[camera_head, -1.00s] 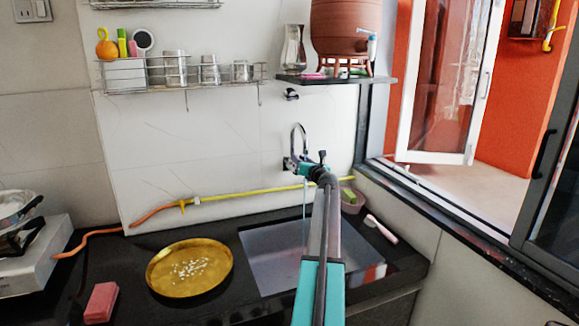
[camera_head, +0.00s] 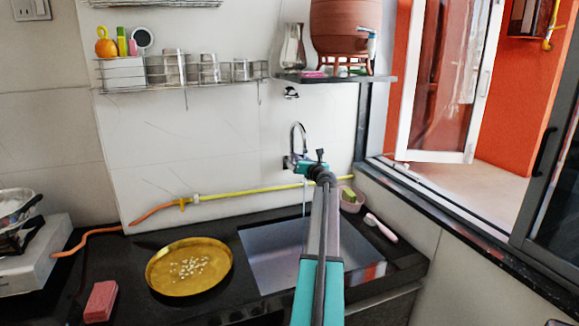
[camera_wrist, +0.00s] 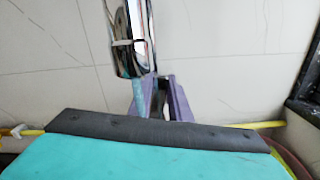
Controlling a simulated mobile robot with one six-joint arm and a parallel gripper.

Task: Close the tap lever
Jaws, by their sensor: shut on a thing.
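The chrome tap (camera_head: 299,138) with its curved spout stands out from the tiled wall above the sink. A thin pale stream of water (camera_head: 304,205) shows below it. My gripper (camera_head: 295,163) is at the base of the tap. In the wrist view, the chrome tap (camera_wrist: 130,40) is just beyond my purple gripper fingers (camera_wrist: 163,98). The fingers are shut on what seems to be the tap lever. The lever itself is hidden by the fingers and my arm.
The steel sink (camera_head: 275,258) lies below my arm. A gold plate (camera_head: 165,285) with white bits and a pink block (camera_head: 101,301) are on the black counter. A yellow pipe (camera_head: 250,191) runs along the wall. A clay pot (camera_head: 345,30) stands on a shelf above right.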

